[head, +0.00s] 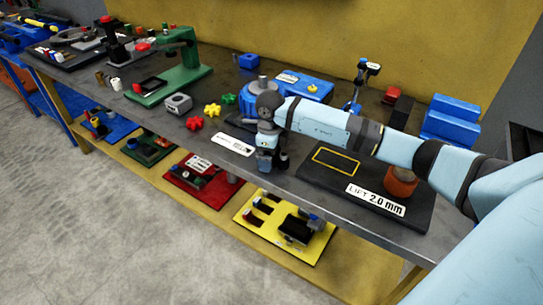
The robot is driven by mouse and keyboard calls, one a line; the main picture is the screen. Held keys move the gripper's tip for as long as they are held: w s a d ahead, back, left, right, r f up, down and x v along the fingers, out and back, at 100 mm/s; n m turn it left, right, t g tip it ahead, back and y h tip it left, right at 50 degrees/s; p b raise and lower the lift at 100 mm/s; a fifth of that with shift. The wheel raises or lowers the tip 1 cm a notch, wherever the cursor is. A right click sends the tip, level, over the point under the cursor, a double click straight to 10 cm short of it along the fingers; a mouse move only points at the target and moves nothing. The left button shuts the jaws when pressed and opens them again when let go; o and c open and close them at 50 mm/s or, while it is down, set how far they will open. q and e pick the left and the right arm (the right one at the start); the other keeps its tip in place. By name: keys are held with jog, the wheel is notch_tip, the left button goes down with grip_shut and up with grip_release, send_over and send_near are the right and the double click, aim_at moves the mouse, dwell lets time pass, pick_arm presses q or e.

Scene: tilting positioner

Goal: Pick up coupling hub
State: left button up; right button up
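My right arm reaches in from the right. Its gripper (265,165) points down over the front part of the bench, beside a white label. The fingers are small and dark, and I cannot tell whether they are open or shut. A small dark cylindrical piece (283,161) shows just right of the gripper; I cannot tell whether they touch. A grey block with a round opening (178,103) sits on the bench to the left, near red (195,123) and yellow (212,110) star-shaped pieces. I cannot tell for certain which piece is the coupling hub. My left gripper is not in view.
A black plate (322,183) marked "LIFT 2.0 mm" bears an orange-brown cylinder (401,181) under my arm. A green fixture (180,82) stands at left; blue devices (450,118) stand behind my arm. Coloured trays lie on the lower shelf (265,262).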

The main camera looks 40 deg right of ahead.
jog(key=c, duration=1.4)
jog(key=shift+c, duration=0.2)
